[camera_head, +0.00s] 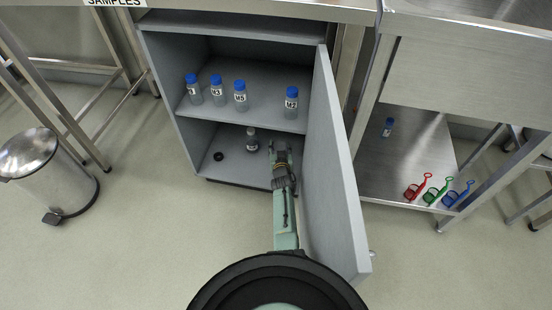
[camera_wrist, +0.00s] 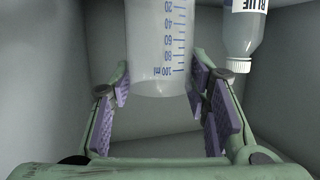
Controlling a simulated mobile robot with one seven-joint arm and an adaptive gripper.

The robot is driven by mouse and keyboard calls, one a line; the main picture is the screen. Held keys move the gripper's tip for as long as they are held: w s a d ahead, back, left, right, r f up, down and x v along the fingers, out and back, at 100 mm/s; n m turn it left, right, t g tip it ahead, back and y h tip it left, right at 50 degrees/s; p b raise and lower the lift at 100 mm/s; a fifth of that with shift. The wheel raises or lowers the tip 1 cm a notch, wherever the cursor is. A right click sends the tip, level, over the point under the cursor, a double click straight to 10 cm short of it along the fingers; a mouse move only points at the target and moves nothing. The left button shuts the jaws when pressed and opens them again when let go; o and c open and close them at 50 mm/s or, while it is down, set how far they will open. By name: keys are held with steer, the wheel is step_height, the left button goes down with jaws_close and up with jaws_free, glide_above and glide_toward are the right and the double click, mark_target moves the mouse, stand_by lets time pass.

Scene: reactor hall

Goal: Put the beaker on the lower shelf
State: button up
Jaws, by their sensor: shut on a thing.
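The beaker (camera_wrist: 158,45) is clear with blue graduations up to 100 ml. In the wrist view it appears upside down, as does the bottle beside it, so both look upright in the cabinet. My gripper (camera_wrist: 161,78) has its purple pads on either side of the beaker and is shut on it. In the head view my gripper (camera_head: 281,155) reaches into the lower compartment of the grey cabinet, near its right side; the beaker is too small to make out there. The lower shelf (camera_head: 232,170) is the cabinet floor. Whether the beaker touches it cannot be told.
A bottle labelled BLUE (camera_wrist: 243,35) stands close beside the beaker; a bottle (camera_head: 252,140) shows at the back of the lower compartment. A black disc (camera_head: 218,156) lies left. Several blue-capped bottles (camera_head: 240,95) stand on the shelf above. The open door (camera_head: 335,170) flanks my arm.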

steer(key=shift+f+b, duration=2.5)
steer(key=shift+f, duration=0.75)
steer(key=o, duration=1.2)
steer(key=shift+c, duration=0.2)
steer(key=shift+r, duration=0.15)
